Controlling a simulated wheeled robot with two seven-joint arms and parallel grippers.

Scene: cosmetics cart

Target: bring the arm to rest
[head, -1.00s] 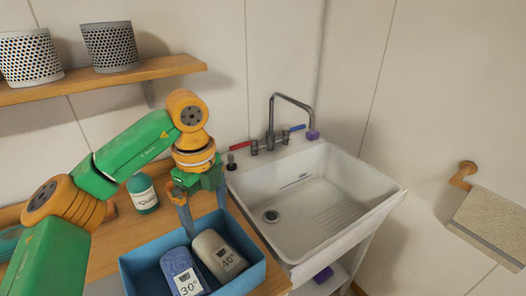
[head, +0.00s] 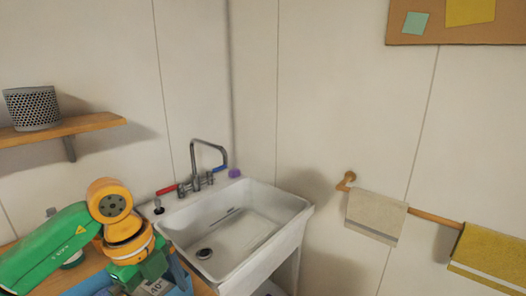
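My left arm comes in from the lower left in the head view, green with orange joints. Its gripper (head: 160,284) points down at the bottom edge, over the blue bin (head: 178,291). The fingers are mostly cut off and hidden, so I cannot tell whether they are open or shut. Part of a grey item with a "40" label (head: 155,287) shows in the bin beneath the gripper. My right arm and gripper are not in view.
A white sink (head: 232,228) with a metal faucet (head: 209,160) stands right of the arm. A purple block (head: 234,173) sits on its back rim. A wall shelf (head: 85,127) holds a perforated pot (head: 33,108). Towels (head: 376,214) hang on a rail at right.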

